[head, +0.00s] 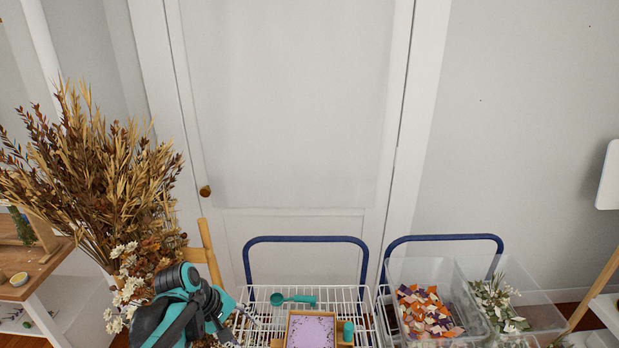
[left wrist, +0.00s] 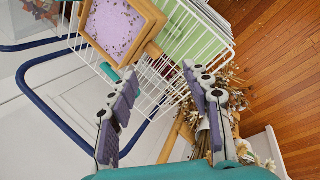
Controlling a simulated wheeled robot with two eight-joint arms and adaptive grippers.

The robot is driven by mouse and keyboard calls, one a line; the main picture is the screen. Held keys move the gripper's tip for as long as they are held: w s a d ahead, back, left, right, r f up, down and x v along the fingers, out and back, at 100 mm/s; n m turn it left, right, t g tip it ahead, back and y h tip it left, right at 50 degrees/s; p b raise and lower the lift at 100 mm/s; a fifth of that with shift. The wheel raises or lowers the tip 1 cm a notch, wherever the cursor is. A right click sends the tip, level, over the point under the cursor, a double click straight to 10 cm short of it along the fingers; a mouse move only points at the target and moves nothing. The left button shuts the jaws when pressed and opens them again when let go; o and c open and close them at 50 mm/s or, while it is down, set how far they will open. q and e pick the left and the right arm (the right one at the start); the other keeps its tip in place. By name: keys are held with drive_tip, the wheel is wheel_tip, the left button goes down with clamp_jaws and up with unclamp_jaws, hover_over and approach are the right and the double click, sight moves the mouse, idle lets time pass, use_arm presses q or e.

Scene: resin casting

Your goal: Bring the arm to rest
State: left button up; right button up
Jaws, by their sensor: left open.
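My left arm comes in at the lower left of the head view, teal and black, in front of the dried flowers. Its fingers are hard to make out there. In the left wrist view my left gripper (left wrist: 165,105) has its two purple-padded fingers spread wide apart with nothing between them. Beyond the fingers are the white wire basket and the floor, both clear of the fingertips. My right gripper does not show in either view.
A wire basket cart (head: 257,293) holds a teal scoop (head: 290,299) and a wooden frame with lilac filling (head: 311,330). Clear bins (head: 537,300) with petals and flowers stand at the right. A tall dried bouquet (head: 90,190) stands left. A door (head: 290,100) is behind.

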use_arm(q)
drive_tip(key=s+a+f+m+t+y+b, duration=0.1)
drive_tip(key=s+m+t+y+b, duration=0.3)
drive_tip(key=s+m, duration=0.5)
drive_tip(key=s+f+b, duration=0.1)
drive_tip(key=s, duration=0.3)
drive_tip(key=shift+s+a+f+m, duration=0.15)
drive_tip(key=shift+s+a+m, duration=0.1)
drive_tip(key=shift+a+m, duration=0.05)
